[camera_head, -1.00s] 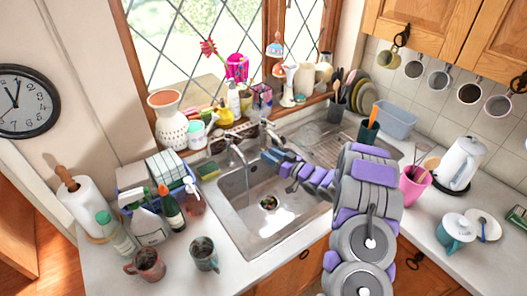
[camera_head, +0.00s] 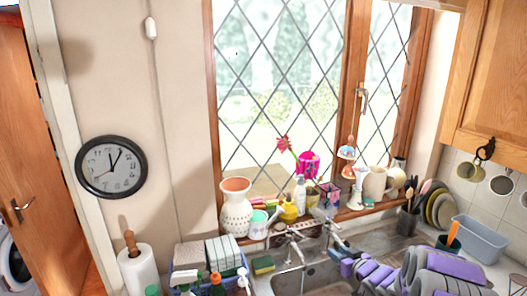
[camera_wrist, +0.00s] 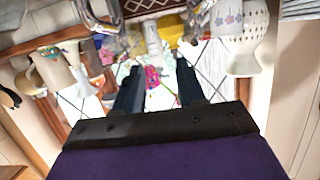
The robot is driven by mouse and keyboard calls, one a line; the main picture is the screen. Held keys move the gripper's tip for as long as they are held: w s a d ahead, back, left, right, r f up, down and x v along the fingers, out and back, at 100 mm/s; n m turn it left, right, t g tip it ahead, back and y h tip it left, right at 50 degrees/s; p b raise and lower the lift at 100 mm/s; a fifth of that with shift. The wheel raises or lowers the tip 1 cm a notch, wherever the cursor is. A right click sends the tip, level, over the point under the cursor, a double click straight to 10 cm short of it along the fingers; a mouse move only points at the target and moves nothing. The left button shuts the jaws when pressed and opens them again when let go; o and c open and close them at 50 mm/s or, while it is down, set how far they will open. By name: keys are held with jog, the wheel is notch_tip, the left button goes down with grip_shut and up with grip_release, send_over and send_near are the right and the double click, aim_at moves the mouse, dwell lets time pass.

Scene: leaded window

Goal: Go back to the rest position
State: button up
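My gripper (camera_wrist: 158,78) shows in the wrist view as two dark fingers set apart, with nothing held between them. The wrist picture is upside down and looks toward the window sill. In the head view my grey and purple arm is low at the right, reaching left over the sink.
The sink (camera_head: 315,279) lies below the taps. A grey-blue basin (camera_head: 480,238) stands at right. A paper towel roll (camera_head: 138,270) stands at left.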

jog(key=s+r+m+g+h+b, duration=0.1)
jog(key=s+r+m+g+h, duration=0.2)
jog(key=s, duration=0.5)
jog(key=s+r+g+h+b, duration=0.1)
jog(key=s+r+g+h, duration=0.25)
jog(key=s, duration=0.55)
jog(key=s+a+g+b, duration=0.1)
jog(key=s+a+g, duration=0.2)
jog(key=s, duration=0.9)
jog(key=s+a+g+y+b, duration=0.1)
jog(key=s+a+g, duration=0.2)
jog(key=s, duration=0.9)
jog(key=s+a+g, duration=0.3)
jog(key=s+a, duration=0.4)
jog(key=s, duration=0.6)
jog(key=shift+f+y+b, duration=0.25)
jog(key=shift+y+b, duration=0.1)
jog(key=shift+b, duration=0.05)
jog(key=shift+c, duration=0.4)
